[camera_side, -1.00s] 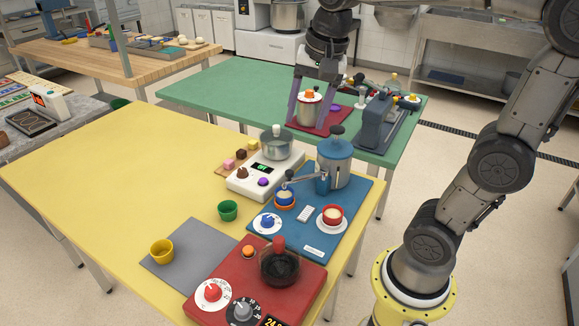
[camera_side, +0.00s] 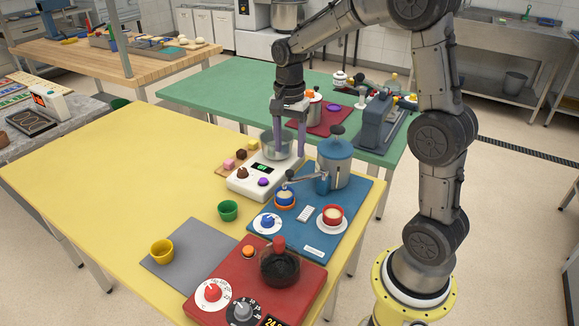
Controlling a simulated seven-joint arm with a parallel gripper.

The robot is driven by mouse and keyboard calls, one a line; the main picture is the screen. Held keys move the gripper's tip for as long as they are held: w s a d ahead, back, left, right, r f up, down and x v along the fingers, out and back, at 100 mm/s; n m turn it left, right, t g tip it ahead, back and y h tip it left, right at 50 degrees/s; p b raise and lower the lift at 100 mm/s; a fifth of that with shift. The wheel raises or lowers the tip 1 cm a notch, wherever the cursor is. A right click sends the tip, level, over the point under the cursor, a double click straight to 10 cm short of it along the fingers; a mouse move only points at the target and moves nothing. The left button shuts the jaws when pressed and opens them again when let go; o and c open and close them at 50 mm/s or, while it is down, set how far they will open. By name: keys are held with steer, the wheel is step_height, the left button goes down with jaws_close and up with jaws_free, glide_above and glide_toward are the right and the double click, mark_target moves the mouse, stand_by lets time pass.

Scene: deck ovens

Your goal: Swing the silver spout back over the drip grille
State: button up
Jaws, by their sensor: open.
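The silver spout (camera_side: 304,178) is a thin arm reaching left from the blue-and-grey dispenser (camera_side: 335,160) on the blue mat (camera_side: 350,208). Its outer end is above or beside an orange-and-blue cup (camera_side: 285,199). The drip grille (camera_side: 305,213) seems to be the small white slatted plate in front of the dispenser, between that cup and a red cup; the spout's end is off to its left and behind. My gripper (camera_side: 289,148) is open, fingers down, at the steel pot on the white scale, left of and behind the dispenser. It appears empty; exact finger contact cannot be told.
The steel pot (camera_side: 272,148) stands on the white scale (camera_side: 252,183). The red cup (camera_side: 332,216) sits on a saucer right of the grille. The red hot plate (camera_side: 295,298) is nearer. The yellow table's left is clear.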

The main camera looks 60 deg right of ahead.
mark_target(289, 171)
step_height(289, 171, down, 7)
stand_by(0.3)
jaws_close()
stand_by(0.3)
steer(key=shift+r, duration=0.1)
stand_by(1.0)
